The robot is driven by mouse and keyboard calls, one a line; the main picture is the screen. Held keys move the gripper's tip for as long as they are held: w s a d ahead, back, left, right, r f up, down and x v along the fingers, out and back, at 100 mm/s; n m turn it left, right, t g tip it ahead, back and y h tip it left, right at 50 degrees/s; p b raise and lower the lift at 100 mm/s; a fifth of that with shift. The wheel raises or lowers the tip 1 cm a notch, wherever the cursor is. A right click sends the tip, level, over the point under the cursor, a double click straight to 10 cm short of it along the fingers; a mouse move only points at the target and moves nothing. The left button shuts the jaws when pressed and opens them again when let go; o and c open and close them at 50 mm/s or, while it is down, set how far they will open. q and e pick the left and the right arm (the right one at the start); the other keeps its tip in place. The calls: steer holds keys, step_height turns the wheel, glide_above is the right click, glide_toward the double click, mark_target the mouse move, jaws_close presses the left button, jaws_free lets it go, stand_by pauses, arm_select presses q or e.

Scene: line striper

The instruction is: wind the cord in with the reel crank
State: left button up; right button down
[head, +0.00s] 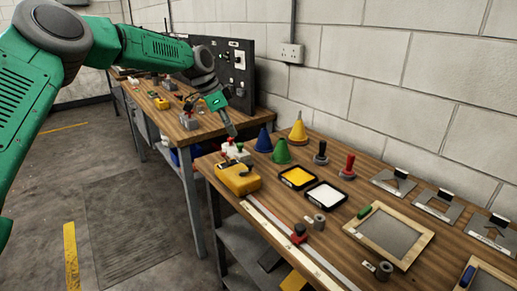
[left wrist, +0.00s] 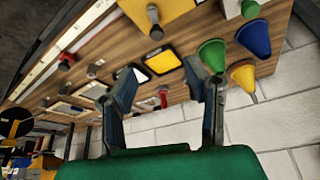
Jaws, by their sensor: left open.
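A yellow box-shaped reel (head: 236,180) sits on the near workbench at its left end. A dark crank (head: 246,170) shows on its top. In the left wrist view the yellow reel (left wrist: 176,12) is at the top edge, partly cut off, with a grey crank knob (left wrist: 156,32) sticking out. I cannot make out the cord clearly. My left gripper (head: 231,131) hangs above and behind the reel, apart from it. Its two fingers (left wrist: 166,84) are spread with nothing between them in the left wrist view. My right gripper is in neither view.
Blue, green and yellow cones (head: 281,153) stand behind the reel. Yellow and white pads (head: 325,195) lie to its right. A block wall (head: 400,80) bounds the back.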

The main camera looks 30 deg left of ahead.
mark_target(249, 163)
arm_select(q)
steer(key=x, duration=1.3)
steer(key=shift+s+d+f+p, duration=0.1)
steer(key=shift+f+p, duration=0.2)
steer(key=shift+p, duration=0.1)
steer(key=shift+d, duration=0.1)
jaws_close()
